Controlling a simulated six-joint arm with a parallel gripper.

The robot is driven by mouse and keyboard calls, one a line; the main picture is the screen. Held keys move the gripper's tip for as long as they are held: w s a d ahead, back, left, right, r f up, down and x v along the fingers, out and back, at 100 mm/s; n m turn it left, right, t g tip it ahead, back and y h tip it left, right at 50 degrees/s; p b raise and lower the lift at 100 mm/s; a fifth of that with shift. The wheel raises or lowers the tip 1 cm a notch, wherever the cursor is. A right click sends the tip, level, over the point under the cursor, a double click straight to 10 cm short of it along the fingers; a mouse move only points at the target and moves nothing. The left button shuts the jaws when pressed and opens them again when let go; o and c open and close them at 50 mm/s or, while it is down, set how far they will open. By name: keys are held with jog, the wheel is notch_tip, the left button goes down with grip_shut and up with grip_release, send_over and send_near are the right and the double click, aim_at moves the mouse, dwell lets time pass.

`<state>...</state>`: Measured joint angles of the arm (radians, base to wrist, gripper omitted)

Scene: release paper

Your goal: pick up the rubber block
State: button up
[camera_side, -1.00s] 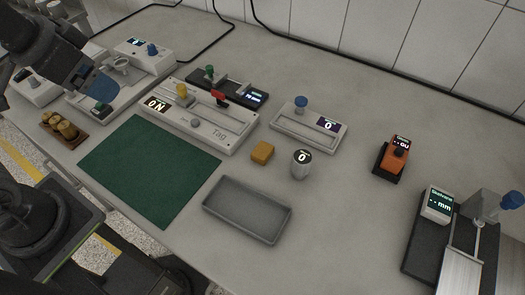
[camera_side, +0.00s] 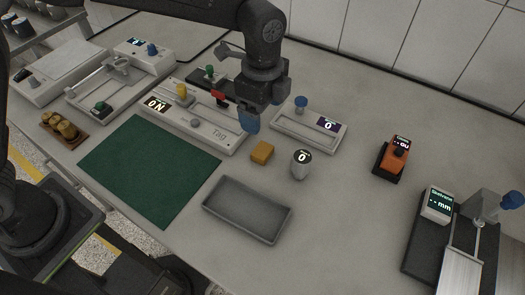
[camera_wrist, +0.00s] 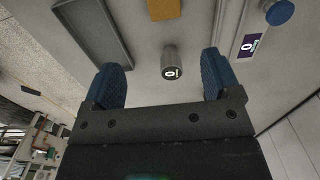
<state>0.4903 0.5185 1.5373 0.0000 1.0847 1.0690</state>
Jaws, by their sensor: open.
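The rubber block looks to be the small orange-yellow block (camera_side: 262,152) lying on the grey bench, between the Tag device and a small grey cylinder. In the wrist view the block (camera_wrist: 165,9) is at the top edge and partly cut off. My gripper (camera_side: 250,123) is above the bench, behind the block in the side view and apart from it. In the wrist view my gripper (camera_wrist: 161,68) is open, its two blue fingers spread, with nothing held between them.
The grey cylinder with a display (camera_side: 301,164) stands right beside the block. An empty grey tray (camera_side: 247,236) lies in front, a green mat (camera_side: 145,172) to the left. The Tag device (camera_side: 206,126) and a blue-knobbed device (camera_side: 310,129) flank my gripper.

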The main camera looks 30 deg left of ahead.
send_over(262, 150)
jog(key=f, duration=0.8)
jog(key=shift+s+d+f, duration=0.25)
jog(key=shift+s, duration=0.1)
jog(key=shift+w+a+f, duration=0.15)
jog(key=shift+w+f, duration=0.05)
jog(key=shift+f, duration=1.1)
jog(key=shift+w+a+f, duration=0.1)
jog(key=shift+w+f, duration=0.05)
jog(key=shift+f, duration=1.15)
jog(key=shift+c, duration=0.4)
jog(key=c, duration=0.9)
jog(key=shift+r, duration=0.15)
jog(key=shift+c, duration=0.2)
